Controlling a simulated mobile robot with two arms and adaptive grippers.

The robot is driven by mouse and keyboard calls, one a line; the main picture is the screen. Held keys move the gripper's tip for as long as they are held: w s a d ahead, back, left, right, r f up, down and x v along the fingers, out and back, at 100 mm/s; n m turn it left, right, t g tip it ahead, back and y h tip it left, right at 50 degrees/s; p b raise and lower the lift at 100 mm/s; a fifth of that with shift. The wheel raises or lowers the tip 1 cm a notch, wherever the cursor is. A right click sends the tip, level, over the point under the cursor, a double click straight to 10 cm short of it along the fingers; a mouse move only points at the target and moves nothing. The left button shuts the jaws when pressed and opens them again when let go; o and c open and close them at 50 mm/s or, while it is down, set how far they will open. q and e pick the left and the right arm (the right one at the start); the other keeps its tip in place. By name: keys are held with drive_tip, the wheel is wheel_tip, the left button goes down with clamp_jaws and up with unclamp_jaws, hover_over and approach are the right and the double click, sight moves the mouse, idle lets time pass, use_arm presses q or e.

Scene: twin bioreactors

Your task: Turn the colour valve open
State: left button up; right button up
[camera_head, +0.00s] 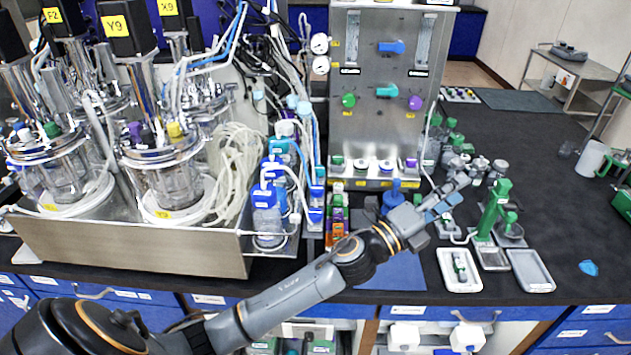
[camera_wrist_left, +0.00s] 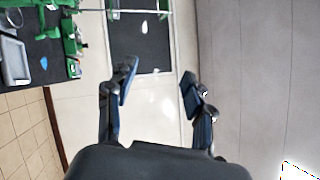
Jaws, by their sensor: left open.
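An upright grey metal panel (camera_head: 372,130) stands at the back middle in the head view. It carries several coloured valve knobs: a blue one (camera_head: 391,47) at the top, a teal one (camera_head: 387,91) below it, a green one (camera_head: 349,100) at left and a purple one (camera_head: 415,103) at right. I cannot tell which one is the colour valve. My left gripper (camera_head: 452,196) is in front of and below the panel, right of its lower part, apart from the knobs. In the left wrist view its fingers (camera_wrist_left: 159,79) are spread with nothing between them. My right gripper is not in view.
Glass bioreactor vessels (camera_head: 165,178) with tubing stand at left on a metal base (camera_head: 130,243). Right of my gripper are a green stand (camera_head: 493,210) and white trays (camera_head: 531,270). A blue mat (camera_head: 385,272) lies in front.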

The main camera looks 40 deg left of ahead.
use_arm(q)
drive_tip(key=d+r+m+g+h, duration=0.2)
drive_tip(key=d+m+g+h, duration=0.45)
drive_tip(key=m, duration=0.65)
drive_tip(key=m+g+y, duration=1.3)
drive_tip(key=y, duration=0.4)
hover_over(316, 188)
drive_tip(key=shift+t, duration=0.25)
wheel_tip(316, 188, down, 12)
drive_tip(key=p, duration=0.4)
drive_tip(key=shift+r, duration=0.2)
drive_tip(key=shift+f, duration=0.55)
